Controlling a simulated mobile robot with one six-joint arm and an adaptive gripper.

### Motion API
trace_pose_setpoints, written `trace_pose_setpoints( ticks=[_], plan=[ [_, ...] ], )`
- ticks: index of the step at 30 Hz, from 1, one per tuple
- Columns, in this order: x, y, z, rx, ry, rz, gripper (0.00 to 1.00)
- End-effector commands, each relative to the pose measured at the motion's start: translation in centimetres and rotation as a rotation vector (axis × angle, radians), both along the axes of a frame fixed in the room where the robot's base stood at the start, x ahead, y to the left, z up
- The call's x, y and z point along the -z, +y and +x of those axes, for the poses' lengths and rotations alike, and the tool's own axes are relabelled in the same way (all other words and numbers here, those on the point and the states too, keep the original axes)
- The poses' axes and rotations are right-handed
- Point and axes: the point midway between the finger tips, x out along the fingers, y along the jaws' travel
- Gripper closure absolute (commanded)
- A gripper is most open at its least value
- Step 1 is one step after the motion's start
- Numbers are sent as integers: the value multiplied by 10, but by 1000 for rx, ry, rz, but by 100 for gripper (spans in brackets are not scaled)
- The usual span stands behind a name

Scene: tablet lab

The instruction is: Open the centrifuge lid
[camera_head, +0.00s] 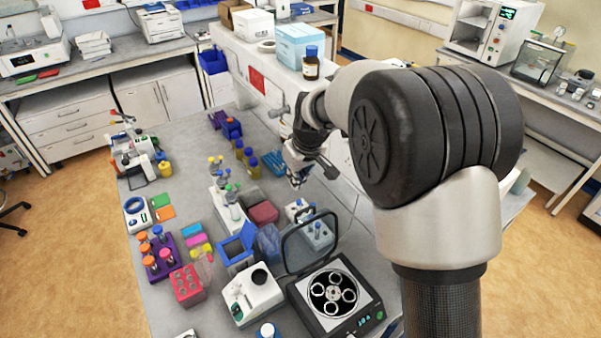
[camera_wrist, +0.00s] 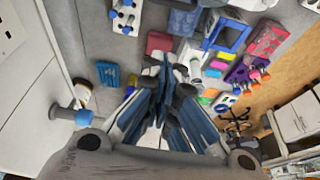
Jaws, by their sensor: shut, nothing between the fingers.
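The centrifuge (camera_head: 362,327) is a dark box at the near right of the bench, with a round rotor (camera_head: 333,292) showing inside. Its clear, dark-framed lid (camera_head: 285,250) stands raised at the back of the box, so the lid is open. My gripper (camera_head: 296,180) is above the bench, well behind the centrifuge and apart from the lid. In the wrist view my gripper (camera_wrist: 166,72) has its fingers together with nothing between them. I cannot make out the centrifuge in the wrist view.
A white device (camera_head: 255,298) stands left of the centrifuge, with an open blue box (camera_head: 237,251) behind it. A purple rack (camera_head: 160,258) with orange-capped tubes and a red rack (camera_head: 187,286) lie further left. A brown bottle (camera_head: 311,68) stands on the shelf behind my arm.

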Motion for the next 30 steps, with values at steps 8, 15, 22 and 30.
trace_pose_setpoints(
  ticks=[8, 15, 22, 30],
  plan=[
    [59, 11, 16, 1, 2, 0, 100],
    [62, -4, -5, 3, -2, 1, 100],
    [63, -10, -14, 3, -2, 0, 100],
    [63, -11, -15, 3, -2, 0, 100]
  ],
)
